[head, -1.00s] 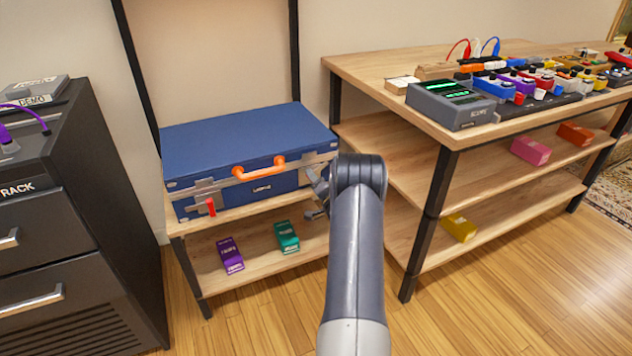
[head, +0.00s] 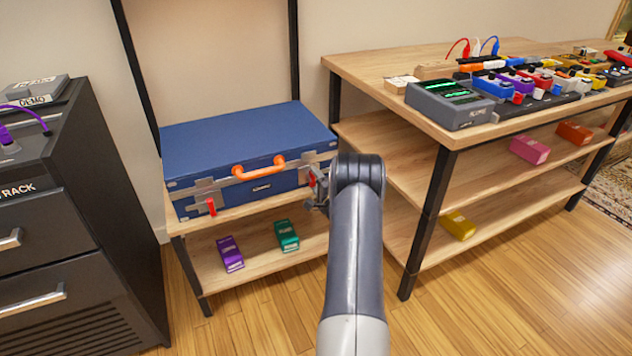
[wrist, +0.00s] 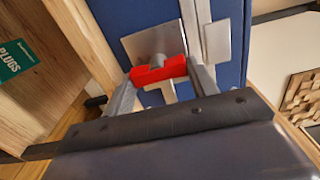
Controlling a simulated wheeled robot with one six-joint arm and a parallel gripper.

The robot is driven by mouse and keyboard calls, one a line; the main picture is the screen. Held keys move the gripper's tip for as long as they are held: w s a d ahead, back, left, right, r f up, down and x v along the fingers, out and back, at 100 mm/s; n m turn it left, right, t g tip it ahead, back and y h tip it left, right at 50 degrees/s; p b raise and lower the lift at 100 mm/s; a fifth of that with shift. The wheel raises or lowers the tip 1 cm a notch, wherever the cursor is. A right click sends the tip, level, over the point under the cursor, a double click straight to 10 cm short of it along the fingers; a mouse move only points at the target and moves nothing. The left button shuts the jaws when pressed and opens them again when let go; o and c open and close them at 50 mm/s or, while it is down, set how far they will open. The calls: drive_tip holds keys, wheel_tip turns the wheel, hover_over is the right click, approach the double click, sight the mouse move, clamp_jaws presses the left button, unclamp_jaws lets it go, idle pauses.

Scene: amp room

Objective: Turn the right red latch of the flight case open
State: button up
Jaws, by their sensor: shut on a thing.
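The blue flight case (head: 240,140) lies closed on the wooden shelf, with an orange handle (head: 258,168) on its front. Its left red latch (head: 211,207) hangs down at the front left. The right red latch (head: 313,179) shows partly beside my gripper (head: 318,190) at the front right of the case. In the wrist view the red latch (wrist: 158,71) lies crosswise between the two fingers of my gripper (wrist: 172,74), in front of a metal plate (wrist: 150,44) on the blue case. The fingers are shut on it. My arm hides the case's right front corner in the head view.
A purple box (head: 230,254) and a green box (head: 287,235) lie on the lower shelf. A wooden table (head: 400,68) with pedals stands at the right, its black leg (head: 428,225) near my arm. A black drawer rack (head: 70,220) stands at the left.

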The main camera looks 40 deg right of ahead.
idle(0.3)
drive_tip(key=o, duration=1)
